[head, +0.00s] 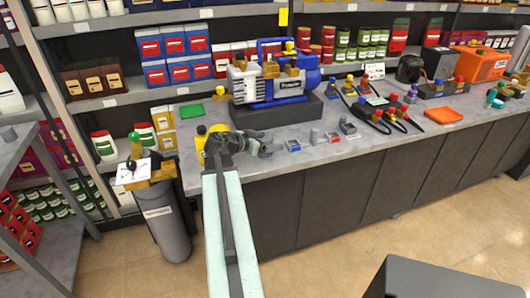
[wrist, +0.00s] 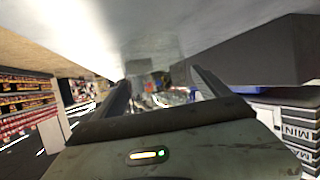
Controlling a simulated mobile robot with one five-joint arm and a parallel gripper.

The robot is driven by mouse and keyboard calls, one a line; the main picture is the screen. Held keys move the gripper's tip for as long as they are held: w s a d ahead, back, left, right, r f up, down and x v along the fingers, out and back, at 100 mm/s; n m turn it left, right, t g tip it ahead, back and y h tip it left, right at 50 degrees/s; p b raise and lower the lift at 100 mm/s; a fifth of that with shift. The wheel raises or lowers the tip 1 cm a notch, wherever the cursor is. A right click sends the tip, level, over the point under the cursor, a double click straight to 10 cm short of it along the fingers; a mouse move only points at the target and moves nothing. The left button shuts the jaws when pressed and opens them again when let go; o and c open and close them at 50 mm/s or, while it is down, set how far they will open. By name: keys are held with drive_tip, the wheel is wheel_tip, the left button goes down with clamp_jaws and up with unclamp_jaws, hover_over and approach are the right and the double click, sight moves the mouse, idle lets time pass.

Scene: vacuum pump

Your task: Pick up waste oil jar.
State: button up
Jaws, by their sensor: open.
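A yellow object (head: 201,138) stands at the front left end of the counter, partly hidden behind my arm. It may be the waste oil jar; I cannot tell for sure. My gripper (head: 266,147) is to its right, at the counter's front edge, turned to the right and away from it. In the wrist view, my gripper's two fingers (wrist: 160,88) are wide apart with nothing between them.
A blue and white vacuum pump (head: 275,82) stands on a dark block behind my gripper. Small blue, red and grey items (head: 318,137) lie to the right. A green tray (head: 191,111) lies behind. A grey bin (head: 166,225) stands left of the counter (head: 285,165).

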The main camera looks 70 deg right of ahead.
drive_tip(key=shift+s+d+f, duration=0.2)
drive_tip(key=shift+d+f, duration=0.05)
drive_tip(key=shift+d, duration=0.2)
drive_tip(key=shift+r, duration=0.1)
drive_tip(key=c, duration=1.6)
drive_tip(key=shift+r, duration=0.1)
wheel_tip(320, 180, up, 10)
drive_tip(key=p, duration=1)
